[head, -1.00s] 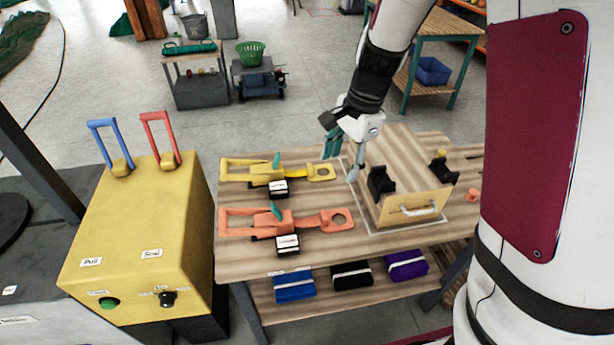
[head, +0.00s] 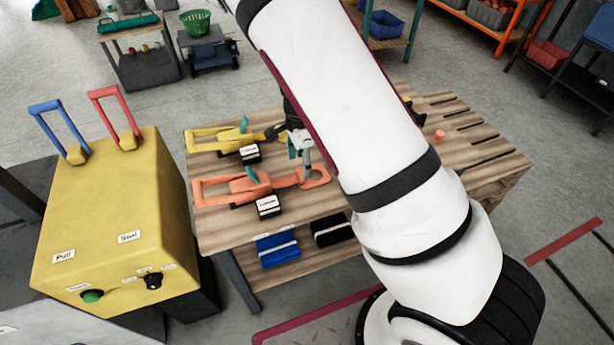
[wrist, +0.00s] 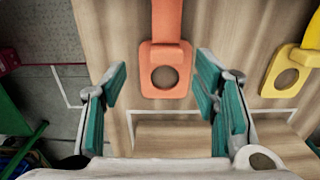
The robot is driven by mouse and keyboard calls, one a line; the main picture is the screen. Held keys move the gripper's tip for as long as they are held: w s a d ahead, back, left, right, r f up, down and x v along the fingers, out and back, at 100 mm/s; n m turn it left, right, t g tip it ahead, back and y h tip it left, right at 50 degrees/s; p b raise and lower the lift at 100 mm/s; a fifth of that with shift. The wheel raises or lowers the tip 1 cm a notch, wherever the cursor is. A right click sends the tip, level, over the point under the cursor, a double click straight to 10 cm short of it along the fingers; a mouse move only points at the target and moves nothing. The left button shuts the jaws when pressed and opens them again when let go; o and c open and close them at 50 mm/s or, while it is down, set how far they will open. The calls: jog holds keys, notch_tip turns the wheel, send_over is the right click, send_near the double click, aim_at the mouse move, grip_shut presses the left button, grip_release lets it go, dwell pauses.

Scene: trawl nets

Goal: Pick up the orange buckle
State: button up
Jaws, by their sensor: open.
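The orange buckle (head: 247,187) lies flat on the wooden table, its ringed end pointing right in the head view. In the wrist view its ringed end (wrist: 165,70) lies between my open fingers, farther off than the fingertips. My gripper (wrist: 162,85) is open and empty, with teal pads on both fingers. In the head view my gripper (head: 300,150) is by the buckle's ring end, partly hidden by my arm. I cannot tell how high it is above the table.
A yellow buckle (head: 222,138) lies behind the orange one. Small labelled blocks (head: 268,206) stand beside both. A yellow machine (head: 105,215) with blue and red handles stands at left. The wooden table (head: 225,235) has a lower shelf with blue and black packs. My arm hides the wooden box.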

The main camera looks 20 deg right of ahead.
aim_at(301, 172)
jog(key=shift+w+d+f, duration=0.1)
jog(key=shift+w+f, duration=0.1)
jog(key=shift+f, duration=1.3)
jog(key=shift+w+d+f, duration=0.1)
jog(key=shift+w+f, duration=0.1)
jog(key=shift+f, duration=1.3)
grip_shut()
